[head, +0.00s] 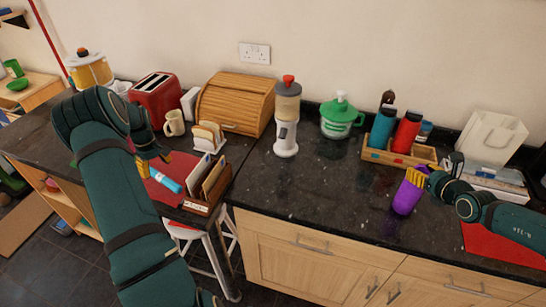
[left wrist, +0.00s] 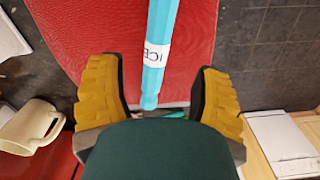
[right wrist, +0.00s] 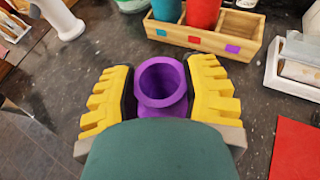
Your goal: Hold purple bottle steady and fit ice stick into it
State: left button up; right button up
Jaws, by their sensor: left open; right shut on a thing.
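The purple bottle (head: 407,194) stands upright on the dark granite counter near its front edge. My right gripper (head: 418,177) is shut on it; the right wrist view shows its open round mouth (right wrist: 162,82) between the yellow fingers. The ice stick (head: 165,181) is light blue with a white label and lies on a red mat (head: 175,170) at the left. In the left wrist view the stick (left wrist: 158,60) reaches down between the spread fingers of my left gripper (left wrist: 157,95). That gripper (head: 152,168) is open, above the mat, and does not hold the stick.
A wooden caddy (head: 385,155) with coloured bottles stands behind the purple bottle. A wooden letter rack (head: 205,195), toast rack (head: 207,137) and mug (head: 174,123) stand near the ice stick. A red cloth (head: 500,245) lies at the right. The middle counter is clear.

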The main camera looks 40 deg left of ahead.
aim_at(162, 177)
pick_arm(q)
jog(key=shift+w+d+f, duration=0.1)
jog(key=shift+f, duration=1.5)
jog(key=shift+w+f, duration=0.1)
jog(key=shift+f, duration=1.45)
grip_shut()
